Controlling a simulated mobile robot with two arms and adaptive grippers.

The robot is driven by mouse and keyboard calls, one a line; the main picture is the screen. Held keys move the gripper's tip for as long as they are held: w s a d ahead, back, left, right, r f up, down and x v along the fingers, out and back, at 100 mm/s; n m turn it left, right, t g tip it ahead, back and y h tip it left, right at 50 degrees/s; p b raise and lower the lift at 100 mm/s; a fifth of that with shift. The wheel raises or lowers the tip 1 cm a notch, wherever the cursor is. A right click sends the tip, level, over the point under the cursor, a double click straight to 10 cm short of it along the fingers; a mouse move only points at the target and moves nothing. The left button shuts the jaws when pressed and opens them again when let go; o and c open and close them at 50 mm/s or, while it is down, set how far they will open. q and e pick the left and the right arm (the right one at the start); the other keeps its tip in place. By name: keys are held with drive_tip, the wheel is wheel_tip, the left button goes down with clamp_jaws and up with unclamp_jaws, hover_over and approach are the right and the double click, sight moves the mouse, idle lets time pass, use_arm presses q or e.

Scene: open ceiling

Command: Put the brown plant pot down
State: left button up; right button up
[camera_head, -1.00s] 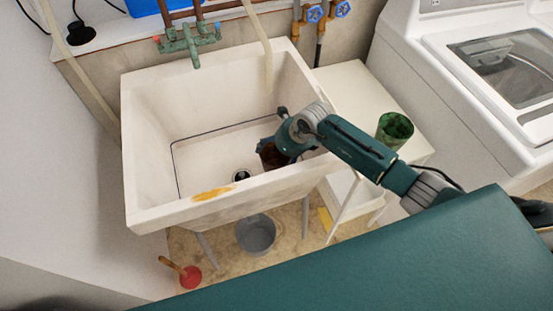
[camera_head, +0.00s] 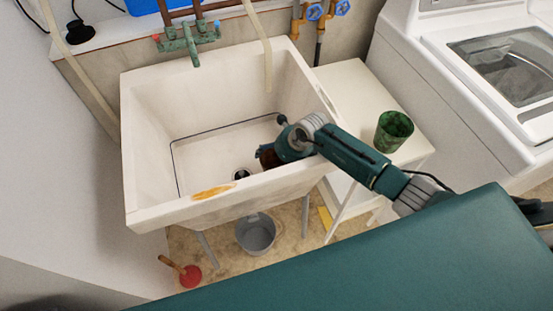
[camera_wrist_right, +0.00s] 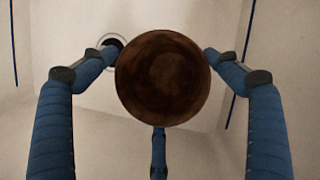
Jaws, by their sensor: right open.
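The brown plant pot (camera_wrist_right: 162,78) is in the right wrist view, seen from above as a dark brown round opening. It is inside the white sink (camera_head: 140,140), close to the bottom near the drain. My right gripper (camera_wrist_right: 160,75) has its blue fingers spread around the pot, open. In the head view my right gripper (camera_head: 268,155) reaches down into the sink, and only a small brown part of the pot (camera_head: 267,158) shows beside it. Contact between fingers and pot is hard to tell. My left gripper is not in view.
A green pot (camera_head: 393,131) stands on the white side table (camera_head: 350,88) right of the sink. A washing machine (camera_head: 480,90) stands at the right. A grey bucket (camera_head: 256,233) and a red plunger (camera_head: 188,274) are on the floor. The sink's left part is clear.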

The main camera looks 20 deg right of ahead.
drive_tip(key=shift+r, duration=0.4)
drive_tip(key=v, duration=0.7)
